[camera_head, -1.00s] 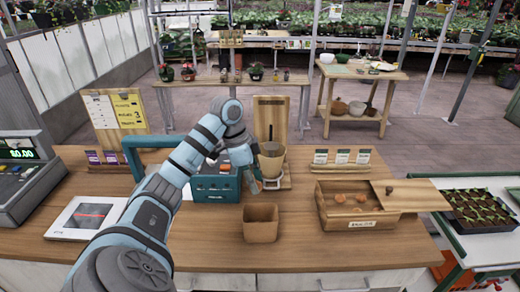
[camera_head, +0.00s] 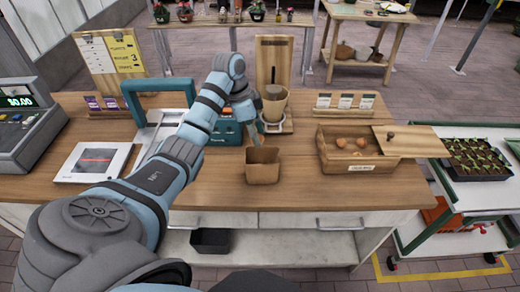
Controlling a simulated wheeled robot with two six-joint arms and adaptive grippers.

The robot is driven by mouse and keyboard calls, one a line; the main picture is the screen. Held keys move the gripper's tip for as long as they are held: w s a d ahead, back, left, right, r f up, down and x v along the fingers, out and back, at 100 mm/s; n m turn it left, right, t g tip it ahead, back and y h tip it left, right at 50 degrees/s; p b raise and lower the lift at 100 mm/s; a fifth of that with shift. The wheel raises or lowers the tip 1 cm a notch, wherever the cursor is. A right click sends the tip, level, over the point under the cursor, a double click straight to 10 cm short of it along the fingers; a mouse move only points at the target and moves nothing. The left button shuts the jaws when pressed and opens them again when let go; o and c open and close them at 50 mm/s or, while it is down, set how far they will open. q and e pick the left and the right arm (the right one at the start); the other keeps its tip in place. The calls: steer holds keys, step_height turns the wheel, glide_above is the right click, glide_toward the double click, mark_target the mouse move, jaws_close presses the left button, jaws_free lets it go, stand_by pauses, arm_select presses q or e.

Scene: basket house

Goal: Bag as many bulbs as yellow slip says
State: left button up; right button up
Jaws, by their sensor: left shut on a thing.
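The yellow slip (camera_head: 127,52) is on a board at the back left; a 3 shows, but its small writing is unclear. An open brown bag (camera_head: 263,172) stands upright near the counter's middle. Orange-brown bulbs (camera_head: 341,142) lie in a wooden bin (camera_head: 358,167) to the right. My left gripper (camera_head: 259,137) points down just above the bag's back rim. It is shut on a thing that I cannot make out. The bag's inside is mostly hidden. My right gripper is out of view.
A teal carrier (camera_head: 222,133) is close behind my left gripper. A wooden stand with a tan cup (camera_head: 275,103) is behind the bag. A sliding lid (camera_head: 412,141) lies at the bin's right. The counter front is clear.

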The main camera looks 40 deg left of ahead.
arm_select(q)
steer(key=o, duration=1)
steer(key=shift+o, duration=0.2)
steer(key=v, duration=0.2)
steer(key=shift+a+r, duration=0.15)
steer(key=shift+r, duration=0.15)
steer(key=s+a, duration=0.8)
steer(key=a, duration=0.1)
steer(key=shift+a, duration=0.2)
steer(key=shift+w+d+r, duration=0.1)
steer(key=shift+w+r, duration=0.05)
